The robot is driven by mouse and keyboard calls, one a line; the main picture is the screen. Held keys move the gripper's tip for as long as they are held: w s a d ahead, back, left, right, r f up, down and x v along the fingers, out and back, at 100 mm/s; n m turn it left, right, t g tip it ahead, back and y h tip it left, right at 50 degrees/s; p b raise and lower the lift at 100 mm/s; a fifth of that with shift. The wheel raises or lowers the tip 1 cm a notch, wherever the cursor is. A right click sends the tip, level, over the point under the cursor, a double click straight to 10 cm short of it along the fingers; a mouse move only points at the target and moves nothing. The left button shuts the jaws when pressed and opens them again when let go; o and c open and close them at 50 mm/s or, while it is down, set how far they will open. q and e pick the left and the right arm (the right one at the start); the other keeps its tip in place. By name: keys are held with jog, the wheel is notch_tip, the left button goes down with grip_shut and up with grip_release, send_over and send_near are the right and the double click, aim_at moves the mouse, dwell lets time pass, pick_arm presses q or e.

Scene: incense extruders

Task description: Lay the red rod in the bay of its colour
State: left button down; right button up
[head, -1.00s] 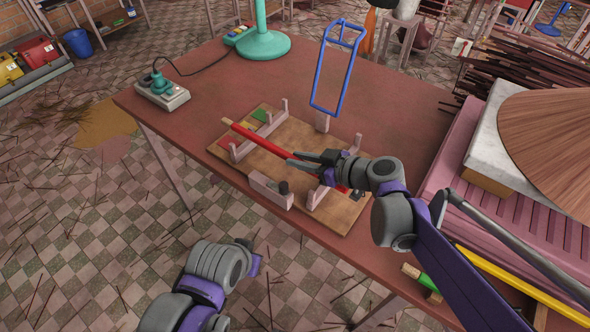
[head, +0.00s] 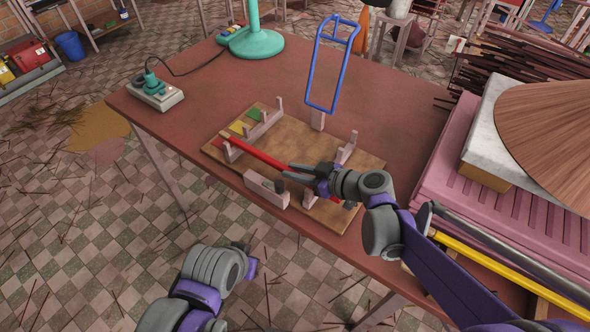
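The red rod (head: 257,153) slants over the wooden board (head: 310,150). My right gripper (head: 286,171) is closed around the rod near its middle, and the rod's near right end shows beyond the gripper. The rod's far left end is close to the red patch (head: 218,143), at the left upright rack (head: 235,150). I cannot tell whether the rod touches the rack. A yellow patch (head: 237,127) and a green patch (head: 254,115) lie farther along the board's edge. My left gripper (head: 250,258) is low, in front of the table, with its fingers mostly hidden.
A blue wire frame (head: 331,65) stands behind the board. A pale block (head: 266,190) is at the board's front edge. A teal lamp base (head: 256,43) and a grey socket box (head: 156,94) are at the back left. Pink ridged trays (head: 450,165) fill the right side.

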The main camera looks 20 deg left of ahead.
jog(key=o, duration=0.4)
jog(key=shift+o, duration=0.2)
jog(key=shift+r, duration=0.1)
jog(key=shift+r+p, duration=0.35)
jog(key=shift+p, duration=0.05)
jog(key=v, duration=1.2)
jog(key=shift+p, duration=0.35)
jog(key=shift+s+f, duration=0.1)
